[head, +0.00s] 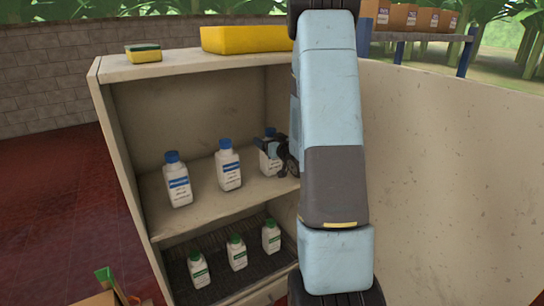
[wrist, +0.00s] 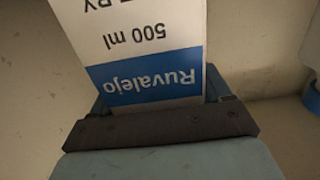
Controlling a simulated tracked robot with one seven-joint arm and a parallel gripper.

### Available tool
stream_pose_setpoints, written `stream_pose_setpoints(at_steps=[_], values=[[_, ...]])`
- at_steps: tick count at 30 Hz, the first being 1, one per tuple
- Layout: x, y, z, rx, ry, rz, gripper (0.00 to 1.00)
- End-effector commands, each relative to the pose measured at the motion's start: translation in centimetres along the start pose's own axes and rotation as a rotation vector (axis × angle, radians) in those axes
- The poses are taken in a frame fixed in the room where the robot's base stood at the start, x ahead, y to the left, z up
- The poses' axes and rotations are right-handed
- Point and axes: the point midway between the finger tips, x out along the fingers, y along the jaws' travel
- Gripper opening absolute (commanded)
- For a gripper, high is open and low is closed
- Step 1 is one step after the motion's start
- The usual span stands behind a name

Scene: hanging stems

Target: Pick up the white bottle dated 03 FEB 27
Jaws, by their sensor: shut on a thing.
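Three white bottles with blue caps and blue-striped labels stand on the upper shelf: a left one (head: 178,182), a middle one (head: 228,167) and a right one (head: 268,164). My gripper (head: 271,146) is shut on the right one, near its upper part. In the wrist view, my gripper (wrist: 160,125) lies across this bottle (wrist: 145,50), whose label appears upside down and reads "Ruvalejo", "500 ml" and the end of a line, "BY". No date is readable on any bottle. My arm hides part of the shelf's right side.
The shelf unit (head: 132,168) has side walls and a top board. Several green-capped bottles, one of them here (head: 237,252), stand on the dark lower shelf. A sponge (head: 143,53) and a yellow box (head: 245,39) lie on top. A curved pale wall (head: 440,170) is at right.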

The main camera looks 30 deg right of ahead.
Motion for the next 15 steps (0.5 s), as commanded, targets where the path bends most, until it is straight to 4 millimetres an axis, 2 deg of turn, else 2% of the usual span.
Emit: stream_pose_setpoints(at_steps=[2,15], values=[[0.0,-0.07,0.02,0.0,0.0,-0.001,0.44],[0.01,-0.1,0.04,0.0,-0.001,-0.002,0.02]])
